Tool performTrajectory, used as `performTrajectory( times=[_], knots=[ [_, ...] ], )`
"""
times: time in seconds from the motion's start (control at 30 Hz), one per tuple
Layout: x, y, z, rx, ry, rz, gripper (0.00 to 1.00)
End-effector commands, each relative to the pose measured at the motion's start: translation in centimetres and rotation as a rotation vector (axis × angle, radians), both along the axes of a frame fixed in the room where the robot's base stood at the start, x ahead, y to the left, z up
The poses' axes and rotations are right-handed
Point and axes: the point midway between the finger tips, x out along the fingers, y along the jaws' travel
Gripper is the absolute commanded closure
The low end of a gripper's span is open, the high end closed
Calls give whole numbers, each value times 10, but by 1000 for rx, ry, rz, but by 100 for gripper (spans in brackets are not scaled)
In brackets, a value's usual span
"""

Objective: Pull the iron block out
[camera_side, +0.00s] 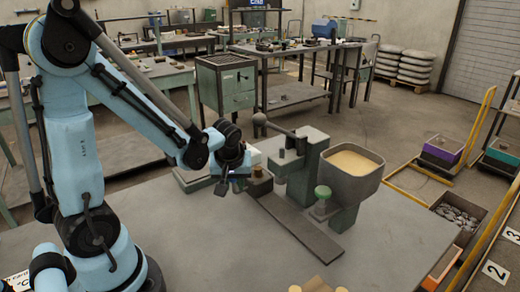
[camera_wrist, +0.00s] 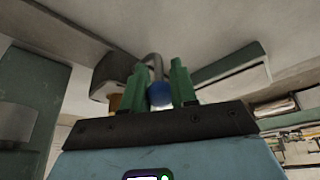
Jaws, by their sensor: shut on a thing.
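My gripper (camera_wrist: 161,72) has its two green fingers closed around a blue grip (camera_wrist: 160,94) with a curved grey rod (camera_wrist: 154,62) rising from it. In the side view my gripper (camera_side: 238,178) is at the left side of the green machine, and my wrist partly hides it. A dark block (camera_wrist: 115,70) with a brown cylinder under it is just left of the fingers in the wrist view. The brown cylinder (camera_side: 258,182) also shows in the side view. I cannot tell which part is the iron block, or whether the grip is joined to it.
The green machine (camera_side: 306,170) carries a lever with a round knob (camera_side: 259,119) and a hopper of tan material (camera_side: 354,170). A long dark bar (camera_side: 300,228) lies at its front. The tabletop (camera_side: 190,240) is clear at the front left.

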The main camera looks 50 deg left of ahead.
Motion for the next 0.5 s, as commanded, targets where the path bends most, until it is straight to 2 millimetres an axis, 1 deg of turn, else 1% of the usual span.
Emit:
performTrajectory(
  times=[0.03, 0.1, 0.2, 0.33, 0.5],
  knots=[
    [-2, 11, -1, -3, 3, 10, 100],
    [-2, 22, -1, -4, 5, 8, 100],
    [-2, 34, -1, -3, 4, 7, 100],
    [-3, 41, -1, -3, 4, 4, 100],
    [-3, 43, -1, -2, 7, 4, 100]
  ],
)
